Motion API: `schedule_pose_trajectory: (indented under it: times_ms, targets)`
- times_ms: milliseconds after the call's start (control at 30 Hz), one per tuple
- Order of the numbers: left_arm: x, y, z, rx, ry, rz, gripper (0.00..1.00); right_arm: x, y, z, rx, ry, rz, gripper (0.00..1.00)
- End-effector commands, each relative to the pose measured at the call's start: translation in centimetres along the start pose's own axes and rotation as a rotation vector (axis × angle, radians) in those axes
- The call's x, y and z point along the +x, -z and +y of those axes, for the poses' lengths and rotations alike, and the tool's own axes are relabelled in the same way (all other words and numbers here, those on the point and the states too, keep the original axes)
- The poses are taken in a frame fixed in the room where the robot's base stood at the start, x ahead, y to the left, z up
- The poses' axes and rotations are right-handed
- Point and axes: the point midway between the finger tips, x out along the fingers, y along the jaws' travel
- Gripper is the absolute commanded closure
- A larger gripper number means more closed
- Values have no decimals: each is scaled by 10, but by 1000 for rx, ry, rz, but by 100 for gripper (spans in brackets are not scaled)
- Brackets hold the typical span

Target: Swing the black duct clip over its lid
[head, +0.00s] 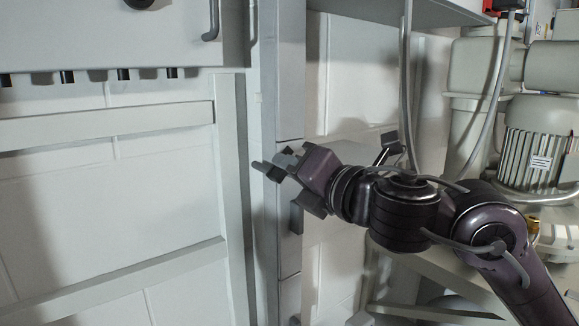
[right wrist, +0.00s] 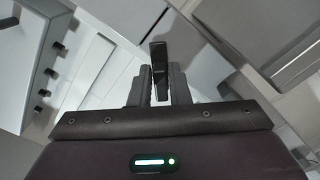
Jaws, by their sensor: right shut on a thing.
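My right gripper (head: 279,166) reaches in from the right to the upright grey duct (head: 276,95). It is shut on a black duct clip (head: 262,167), whose end sticks out to the left past the fingers. In the right wrist view the clip (right wrist: 159,57) stands between the two grey fingers (right wrist: 160,82), with its tip beyond them. The gripper hides the clip's root, so I cannot tell how far it lies over the lid. My left gripper is not in view.
A grey frame (head: 110,124) and a cabinet with a handle (head: 211,22) stand to the left. A black lever-like piece (head: 389,140) shows behind my right arm. Blower machinery (head: 540,145) with hoses fills the right side.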

Motion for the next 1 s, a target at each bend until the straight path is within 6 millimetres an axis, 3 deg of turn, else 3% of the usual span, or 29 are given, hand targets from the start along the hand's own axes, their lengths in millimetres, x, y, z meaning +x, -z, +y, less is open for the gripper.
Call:
schedule_pose_trajectory:
  times_ms: [600, 1000]
  targets:
    - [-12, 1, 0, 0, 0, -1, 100, 0, 3, -10, 555, 1, 1, 100]
    - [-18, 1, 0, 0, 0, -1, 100, 0, 5, -14, 747, 1, 0, 100]
